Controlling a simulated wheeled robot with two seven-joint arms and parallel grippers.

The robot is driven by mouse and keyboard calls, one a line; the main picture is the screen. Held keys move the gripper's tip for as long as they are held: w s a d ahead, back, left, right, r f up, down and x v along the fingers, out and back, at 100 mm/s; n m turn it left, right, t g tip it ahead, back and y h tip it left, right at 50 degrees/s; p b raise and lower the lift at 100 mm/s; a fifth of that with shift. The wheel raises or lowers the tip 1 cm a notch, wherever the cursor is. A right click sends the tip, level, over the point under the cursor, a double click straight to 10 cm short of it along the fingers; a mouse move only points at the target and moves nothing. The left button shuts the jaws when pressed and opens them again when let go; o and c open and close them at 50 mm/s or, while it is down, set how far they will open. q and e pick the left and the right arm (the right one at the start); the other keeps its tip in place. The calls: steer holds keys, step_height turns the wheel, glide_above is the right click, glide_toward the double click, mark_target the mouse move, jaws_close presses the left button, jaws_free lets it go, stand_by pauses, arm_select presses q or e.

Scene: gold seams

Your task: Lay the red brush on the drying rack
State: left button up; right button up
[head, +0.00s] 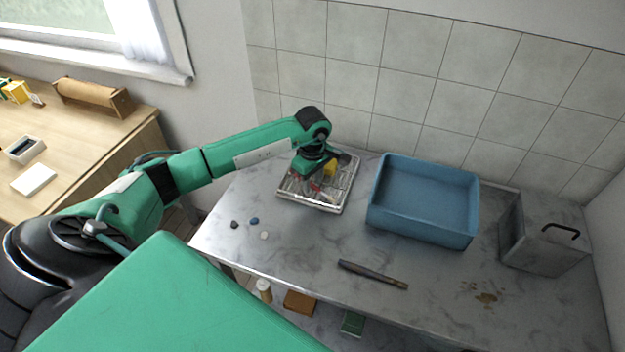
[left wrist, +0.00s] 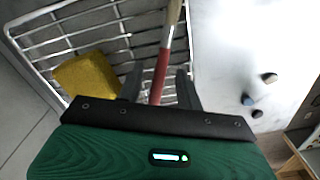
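The drying rack (head: 311,206) is a wire rack at the back left of the grey marble counter. It also fills the upper left of the left wrist view (left wrist: 58,38). The red brush (head: 315,187) lies over the rack wires; in the left wrist view its red part (left wrist: 160,74) and pale handle run between my fingers. My left gripper (head: 320,180) is low over the rack. In the left wrist view its two fingers (left wrist: 160,80) stand apart, with gaps on both sides of the brush. The brush's lower end is hidden by the gripper. My right gripper is not in view.
A yellow sponge (head: 330,167) sits on the rack beside the gripper. A blue basin (head: 424,222) stands to the right, then a grey box (head: 541,246) with a black handle. A dark stick-like tool (head: 373,275) and several pebbles (head: 254,220) lie in front.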

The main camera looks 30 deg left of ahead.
mark_target(313, 183)
arm_select(q)
steer(key=shift+r, duration=0.25)
step_height(313, 183, up, 12)
steer(key=b, duration=0.3)
steer(key=shift+s+f, duration=0.1)
steer(key=shift+f, duration=0.1)
